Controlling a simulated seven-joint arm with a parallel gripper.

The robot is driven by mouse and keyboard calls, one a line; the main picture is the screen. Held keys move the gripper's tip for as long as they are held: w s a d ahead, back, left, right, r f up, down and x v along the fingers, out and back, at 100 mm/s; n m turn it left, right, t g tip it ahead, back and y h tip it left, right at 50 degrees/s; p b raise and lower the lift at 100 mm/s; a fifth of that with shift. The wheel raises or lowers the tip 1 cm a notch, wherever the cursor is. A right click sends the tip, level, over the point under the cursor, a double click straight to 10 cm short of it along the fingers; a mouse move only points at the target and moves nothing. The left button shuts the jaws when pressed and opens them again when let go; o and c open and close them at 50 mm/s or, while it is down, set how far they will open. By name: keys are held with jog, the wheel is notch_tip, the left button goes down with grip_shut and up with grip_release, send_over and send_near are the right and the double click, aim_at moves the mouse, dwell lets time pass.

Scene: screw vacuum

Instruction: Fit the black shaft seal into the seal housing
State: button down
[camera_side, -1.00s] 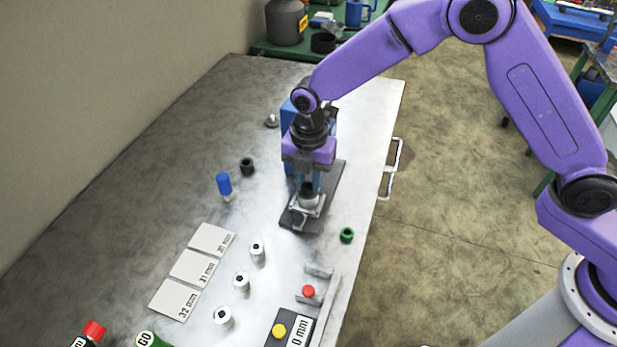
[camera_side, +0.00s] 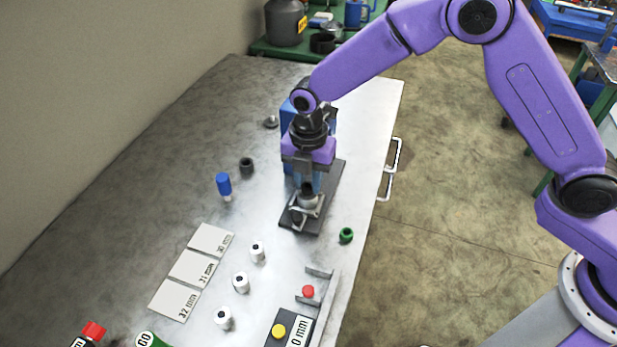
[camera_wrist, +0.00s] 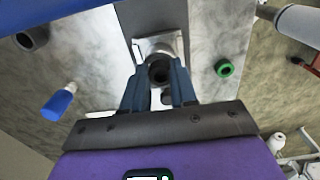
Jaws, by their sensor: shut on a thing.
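My gripper (camera_side: 307,186) points down over the seal housing (camera_side: 316,211), a silvery block with a ring opening on a dark base plate. The housing also shows in the wrist view (camera_wrist: 146,46). The gripper (camera_wrist: 159,88) is shut on the black shaft seal (camera_wrist: 158,68), a dark ring between its blue fingers, lined up over the housing. In the side view the seal is mostly hidden by the fingers and the housing; I cannot tell how deep it sits.
A green ring (camera_side: 346,235) lies to the right. Several white cylinders (camera_side: 241,281) and labelled size plates (camera_side: 193,268) are in front. A blue block (camera_side: 289,117) stands behind my gripper.

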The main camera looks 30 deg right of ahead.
jog(key=shift+f, duration=0.45)
jog(key=shift+r, duration=0.15)
jog(key=shift+r, duration=0.3)
jog(key=shift+a, duration=0.1)
dwell(1.3)
jog(key=shift+f, duration=0.45)
jog(key=shift+r, duration=0.45)
dwell(0.5)
